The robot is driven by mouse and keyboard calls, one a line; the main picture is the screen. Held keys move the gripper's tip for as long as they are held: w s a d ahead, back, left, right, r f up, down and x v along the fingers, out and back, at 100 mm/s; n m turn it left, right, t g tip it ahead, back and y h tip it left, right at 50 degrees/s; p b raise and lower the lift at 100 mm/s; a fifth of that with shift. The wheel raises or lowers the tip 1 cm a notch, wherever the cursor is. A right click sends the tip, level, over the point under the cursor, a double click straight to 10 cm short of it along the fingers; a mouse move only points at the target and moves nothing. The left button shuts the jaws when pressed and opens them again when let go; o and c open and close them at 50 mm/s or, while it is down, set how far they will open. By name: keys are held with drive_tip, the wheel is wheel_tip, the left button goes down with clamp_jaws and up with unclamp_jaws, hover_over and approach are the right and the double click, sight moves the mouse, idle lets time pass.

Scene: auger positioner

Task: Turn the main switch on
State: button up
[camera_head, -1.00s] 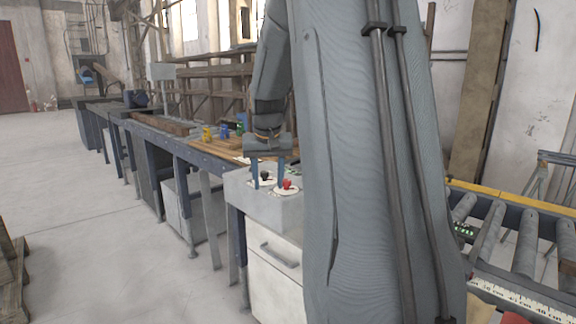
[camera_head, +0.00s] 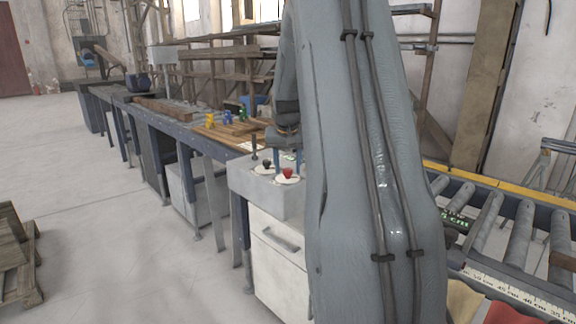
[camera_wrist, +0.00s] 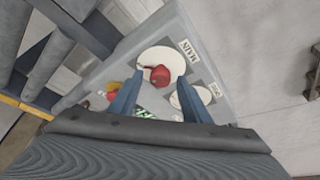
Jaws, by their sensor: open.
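The main switch is a red knob (camera_wrist: 160,75) on a white round plate beside a "MAIN" label (camera_wrist: 188,50) in the wrist view. It also shows in the head view (camera_head: 288,173) on top of the grey control box (camera_head: 250,180). My gripper (camera_wrist: 157,84) is open, its two fingers pointing toward the red knob, one on each side in the wrist view. Contact cannot be told. In the head view my gripper (camera_head: 288,162) is just above the knob, partly hidden by my arm. I cannot tell the knob's setting.
A black knob (camera_head: 266,165) is left of the red one in the head view. A second white plate (camera_wrist: 197,96) and a smaller red button (camera_wrist: 112,95) are near the fingers. A roller conveyor (camera_head: 500,225) is at right; open floor lies left.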

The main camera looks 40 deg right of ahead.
drive_tip(key=c, duration=1)
drive_tip(key=shift+n, duration=0.3)
drive_tip(key=n+y+p, duration=0.1)
drive_tip(key=n+p, duration=0.1)
drive_tip(key=shift+s+d+n+t, duration=0.1)
drive_tip(key=shift+n+t, duration=0.2)
drive_tip(key=n, duration=0.2)
drive_tip(key=n+y+b, duration=0.1)
drive_tip(key=n, duration=0.1)
drive_tip(key=shift+d+f+n+t+y, duration=0.1)
drive_tip(key=shift+d+n+t+y, duration=0.1)
drive_tip(key=shift+n+t+y, duration=0.1)
drive_tip(key=n+y+b, duration=0.2)
drive_tip(key=n, duration=0.3)
drive_tip(key=shift+d, duration=0.15)
drive_tip(key=n, duration=0.2)
drive_tip(key=n+g+y, duration=0.1)
drive_tip(key=n, duration=0.2)
drive_tip(key=shift+g+y+b, duration=0.3)
drive_tip(key=shift+b, duration=0.1)
